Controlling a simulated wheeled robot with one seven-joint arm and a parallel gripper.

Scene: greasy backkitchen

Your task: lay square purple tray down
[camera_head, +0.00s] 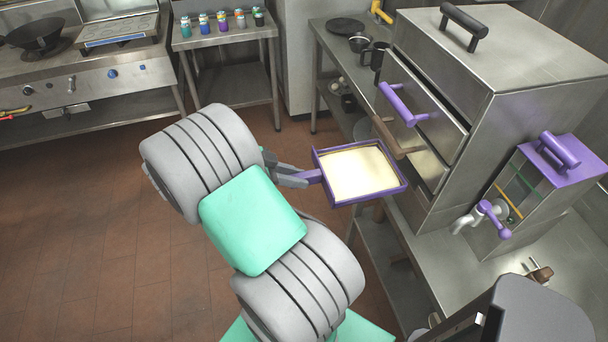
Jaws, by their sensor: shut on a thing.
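The square purple tray (404,188) has a purple rim and handle and a pale, cream-coloured inside. My gripper (305,178) is shut on the tray's handle at its left side. The tray is held out to the right of my gripper, roughly level, in front of the steel cabinet with drawers. It overlaps the edge of the steel counter in the picture, and I cannot tell whether it touches anything.
The steel cabinet (470,125) has a partly open front with a purple handle (397,104). A purple-topped dispenser (553,170) with a tap stands to its right. Bare steel counter (450,265) lies in front. Several small bottles (222,20) stand on a back table. A stove (90,70) is at left.

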